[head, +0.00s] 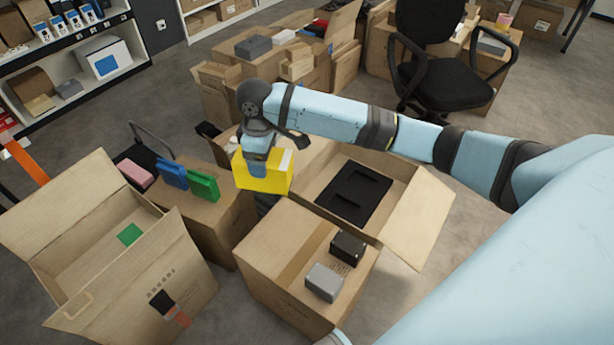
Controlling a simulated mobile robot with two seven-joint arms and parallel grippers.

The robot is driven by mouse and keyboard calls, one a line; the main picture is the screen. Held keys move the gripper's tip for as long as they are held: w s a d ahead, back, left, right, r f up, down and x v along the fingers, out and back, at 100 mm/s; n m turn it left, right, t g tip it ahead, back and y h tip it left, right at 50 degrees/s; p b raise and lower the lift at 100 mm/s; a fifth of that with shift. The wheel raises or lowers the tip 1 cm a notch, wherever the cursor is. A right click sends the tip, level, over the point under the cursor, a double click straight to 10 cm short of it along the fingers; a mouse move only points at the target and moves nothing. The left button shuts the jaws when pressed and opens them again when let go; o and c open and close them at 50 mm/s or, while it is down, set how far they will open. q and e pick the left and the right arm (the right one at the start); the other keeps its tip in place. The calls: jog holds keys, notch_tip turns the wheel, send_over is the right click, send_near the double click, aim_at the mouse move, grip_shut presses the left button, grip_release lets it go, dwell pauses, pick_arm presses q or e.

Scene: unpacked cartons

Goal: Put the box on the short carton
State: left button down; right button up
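My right gripper (258,164) hangs down at the end of the arm from the right, its fingers at a yellow box (279,180). It appears shut on the box and holds it above the gap between cartons. A closed carton (270,262) stands at front centre, with a black box (348,246) and a grey box (325,282) on top. I cannot tell for sure which one is the short carton. My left gripper is not in view.
An open carton (425,225) with a black insert (354,192) lies behind the front carton. Another open carton (85,215) stands at left with a green item inside. A black office chair (445,70), more cartons and a shelf (75,60) are at the back.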

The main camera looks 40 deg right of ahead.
jog(key=s+f+n+b, duration=0.1)
jog(key=f+n, duration=0.3)
jog(key=f, duration=0.6)
jog(key=s+d+f+n+b, duration=0.1)
jog(key=f+n+b, duration=0.2)
jog(key=f, duration=0.7)
jog(key=f+n+b, duration=0.2)
jog(key=f+n, duration=0.4)
jog(key=f, duration=0.4)
jog(key=shift+s+d+f, duration=0.3)
jog(key=shift+s, duration=0.1)
jog(key=shift+f, duration=0.4)
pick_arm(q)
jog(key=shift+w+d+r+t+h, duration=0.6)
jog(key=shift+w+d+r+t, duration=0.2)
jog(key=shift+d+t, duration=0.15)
pick_arm(e)
jog(key=o, duration=1.2)
